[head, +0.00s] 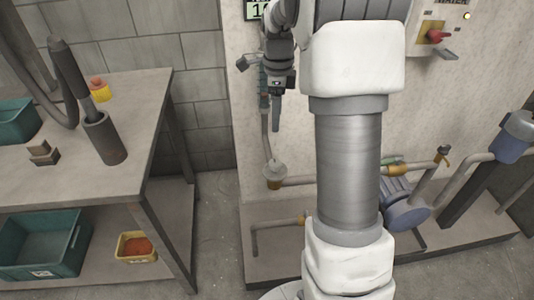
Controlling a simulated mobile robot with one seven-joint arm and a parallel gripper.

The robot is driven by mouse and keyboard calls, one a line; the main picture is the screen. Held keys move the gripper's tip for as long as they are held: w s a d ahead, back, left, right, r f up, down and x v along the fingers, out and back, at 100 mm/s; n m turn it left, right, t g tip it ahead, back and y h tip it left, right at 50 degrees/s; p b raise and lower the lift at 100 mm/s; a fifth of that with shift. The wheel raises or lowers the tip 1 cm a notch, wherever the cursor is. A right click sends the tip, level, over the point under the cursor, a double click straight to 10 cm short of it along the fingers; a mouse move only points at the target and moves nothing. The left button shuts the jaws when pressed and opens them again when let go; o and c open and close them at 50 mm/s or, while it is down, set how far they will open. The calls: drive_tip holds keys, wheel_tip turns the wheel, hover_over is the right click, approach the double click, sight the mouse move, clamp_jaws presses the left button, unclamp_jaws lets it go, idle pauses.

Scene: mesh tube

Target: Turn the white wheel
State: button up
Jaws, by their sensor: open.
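A small whitish wheel (275,169) sits on a brass valve body at the left end of a low horizontal pipe, in front of the pale wall panel. My gripper (276,125) hangs above the wheel in the picture, fingers pointing down, with a visible gap between them and the wheel. Its fingers are seen edge-on, and nothing shows held in it. My arm covers the middle of the view and hides part of the pipework to the right of the wheel.
A grey pipe rises beside my gripper. A blue pump (405,215), a valve with a brass handle (441,157) and a red switch (436,36) are to the right. A workbench (150,110) with a dark cylinder (104,138) is on the left; teal bins (45,243) sit there.

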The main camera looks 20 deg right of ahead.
sight(275, 163)
wheel_tip(275, 163, down, 17)
drive_tip(key=b, duration=0.5)
drive_tip(key=shift+r, duration=0.1)
clamp_jaws()
